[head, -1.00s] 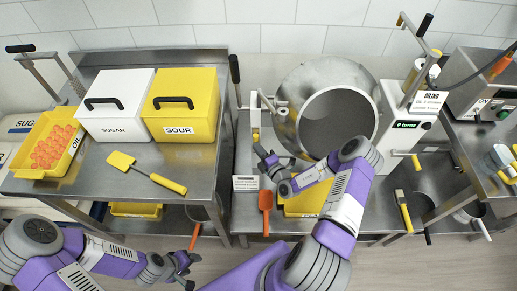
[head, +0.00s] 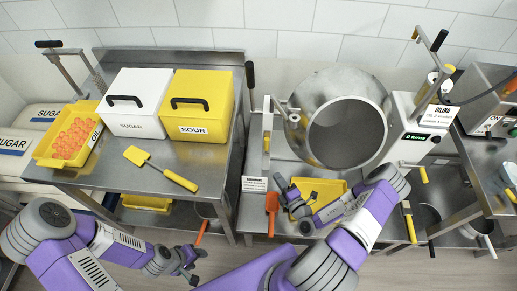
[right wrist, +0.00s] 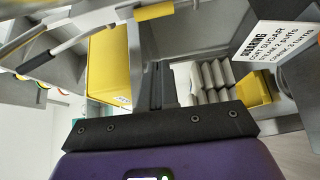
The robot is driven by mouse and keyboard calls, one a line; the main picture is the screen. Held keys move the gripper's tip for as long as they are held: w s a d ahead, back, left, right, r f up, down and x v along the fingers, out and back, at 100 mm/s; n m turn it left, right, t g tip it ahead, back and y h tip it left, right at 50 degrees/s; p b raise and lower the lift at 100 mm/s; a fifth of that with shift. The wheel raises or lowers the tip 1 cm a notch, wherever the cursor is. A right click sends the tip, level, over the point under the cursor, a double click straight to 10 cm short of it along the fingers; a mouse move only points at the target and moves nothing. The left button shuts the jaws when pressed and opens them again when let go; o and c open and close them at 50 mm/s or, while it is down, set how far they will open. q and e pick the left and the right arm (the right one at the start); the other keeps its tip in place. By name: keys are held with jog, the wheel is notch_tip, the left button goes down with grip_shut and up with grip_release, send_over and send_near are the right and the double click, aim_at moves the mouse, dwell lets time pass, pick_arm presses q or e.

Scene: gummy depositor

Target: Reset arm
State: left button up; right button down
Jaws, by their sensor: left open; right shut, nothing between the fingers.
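My left gripper (head: 190,265) is low in the head view, open and empty, in front of the left table. My right gripper (head: 284,186) is shut and empty, in front of the steel drum (head: 347,130) and over the left part of the yellow tray (head: 322,188). My right forearm hides part of that tray. In the right wrist view, the dark fingers of my right gripper (right wrist: 169,75) are close together with nothing held between them.
The left table holds a white sugar box (head: 136,104), a yellow sour box (head: 198,106), a yellow scoop (head: 160,168) and a yellow tray of orange gummies (head: 70,137). An orange scraper (head: 272,204) hangs beside my right gripper. Floor shows in front.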

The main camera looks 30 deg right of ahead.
jog(key=s+a+r+n+g+y, duration=0.1)
jog(key=s+a+n+g+y, duration=0.35)
jog(key=a+n+y, duration=0.4)
jog(key=s+a+r+n+g+y, duration=0.1)
jog(key=s+a+n+g+y, duration=0.2)
jog(key=a+n+g+y, duration=0.6)
jog(key=s+a+f+n+g+h, duration=0.2)
jog(key=s+f+n+g+h, duration=0.25)
jog(key=n, duration=0.55)
jog(key=s+a+f+n+g+h, duration=0.15)
jog(key=s+n+g+h, duration=0.3)
jog(key=s+n, duration=0.45)
jog(key=w+d+n+t+h, duration=0.1)
jog(key=w+n+t+h, duration=0.4)
jog(key=n, duration=0.9)
jog(key=w, duration=0.3)
jog(key=shift+w+d+f, duration=0.2)
jog(key=shift+w+f, duration=0.05)
jog(key=shift+w, duration=0.05)
